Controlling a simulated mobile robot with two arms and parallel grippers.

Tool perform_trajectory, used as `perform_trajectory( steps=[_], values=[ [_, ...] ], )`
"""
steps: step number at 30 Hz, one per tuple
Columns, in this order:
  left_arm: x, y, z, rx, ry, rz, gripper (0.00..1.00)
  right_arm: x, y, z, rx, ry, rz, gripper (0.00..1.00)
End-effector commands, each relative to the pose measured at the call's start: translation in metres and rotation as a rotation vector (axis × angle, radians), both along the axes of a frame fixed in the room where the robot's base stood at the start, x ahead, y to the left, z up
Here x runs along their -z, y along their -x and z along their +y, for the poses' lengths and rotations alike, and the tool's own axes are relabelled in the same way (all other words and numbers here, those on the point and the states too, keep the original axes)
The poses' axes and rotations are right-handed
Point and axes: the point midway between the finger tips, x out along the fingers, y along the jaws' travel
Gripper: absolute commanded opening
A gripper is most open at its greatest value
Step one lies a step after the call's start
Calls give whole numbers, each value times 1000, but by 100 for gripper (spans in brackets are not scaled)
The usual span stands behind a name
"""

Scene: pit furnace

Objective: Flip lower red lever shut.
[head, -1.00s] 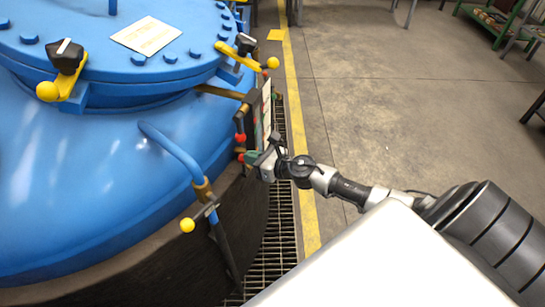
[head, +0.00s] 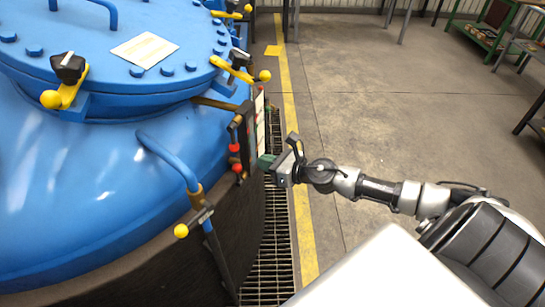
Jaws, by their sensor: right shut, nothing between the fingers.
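Two red lever knobs show on the narrow panel at the right side of the blue furnace: an upper red knob (head: 234,147) and the lower red lever (head: 237,168) just beneath it. My right gripper (head: 268,162) is shut and empty. Its fingertips are a short way right of the lower red knob, with a visible gap between them. The lever's arm behind its knob is too small to make out. My left gripper is not in view.
The blue furnace (head: 90,180) fills the left side, with yellow-knobbed clamps on its lid. A yellow-knobbed valve (head: 181,231) stands on a pipe in front. A floor grate (head: 268,250) and yellow line (head: 303,225) run alongside.

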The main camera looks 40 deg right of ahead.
Motion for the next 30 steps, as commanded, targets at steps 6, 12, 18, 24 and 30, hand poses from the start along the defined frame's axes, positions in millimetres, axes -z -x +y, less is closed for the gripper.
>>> perform_trajectory(
  steps=[6,12,18,24,30],
  values=[
    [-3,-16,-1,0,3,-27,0,-22,16,-5,-2,1,3,0],
    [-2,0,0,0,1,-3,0,-27,18,-6,0,-2,2,0],
    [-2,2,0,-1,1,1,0,-27,18,-6,0,-2,2,0],
    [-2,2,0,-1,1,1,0,-27,18,-6,-1,-1,3,0],
    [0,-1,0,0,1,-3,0,-3,15,-17,75,-94,64,0]
  ],
)
